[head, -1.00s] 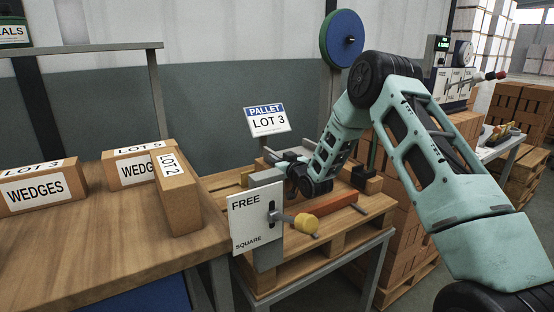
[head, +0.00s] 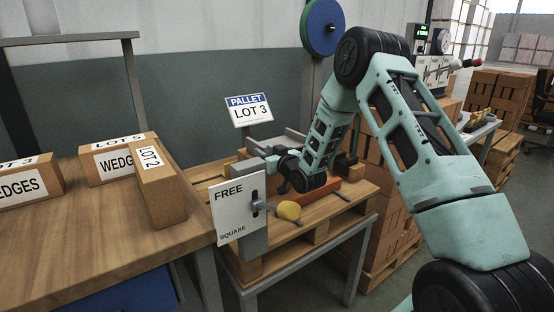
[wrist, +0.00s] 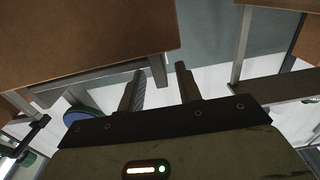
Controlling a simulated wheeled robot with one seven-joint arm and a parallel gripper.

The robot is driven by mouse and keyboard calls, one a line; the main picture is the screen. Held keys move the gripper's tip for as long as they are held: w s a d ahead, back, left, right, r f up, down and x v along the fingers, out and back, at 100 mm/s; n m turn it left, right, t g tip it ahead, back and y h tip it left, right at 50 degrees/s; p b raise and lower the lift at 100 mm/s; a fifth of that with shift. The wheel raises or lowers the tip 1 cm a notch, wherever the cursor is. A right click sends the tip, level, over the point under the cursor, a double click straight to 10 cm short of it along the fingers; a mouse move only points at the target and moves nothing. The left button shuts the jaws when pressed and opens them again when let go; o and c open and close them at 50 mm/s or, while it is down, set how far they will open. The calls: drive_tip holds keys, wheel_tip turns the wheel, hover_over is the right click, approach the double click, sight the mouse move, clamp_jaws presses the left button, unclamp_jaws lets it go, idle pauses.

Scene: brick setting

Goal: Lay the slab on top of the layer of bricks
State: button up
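My gripper (wrist: 158,88) shows in the wrist view with its two fingers apart and only pale background between them. In the head view my gripper (head: 272,163) is over the left part of the wooden pallet (head: 290,240), partly hidden by my own wrist. The layer of bricks is mostly hidden behind my arm. I cannot make out the slab for certain.
A white plate (head: 236,209) reading FREE and SQUARE, with a yellow-knobbed lever (head: 289,210), stands at the pallet's front left. A PALLET LOT 3 sign (head: 249,110) is behind. A wooden bench (head: 85,240) with boxes (head: 163,195) is left. Brick stacks (head: 385,235) stand right.

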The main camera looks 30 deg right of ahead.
drive_tip(key=s, duration=0.8)
drive_tip(key=shift+d, duration=0.1)
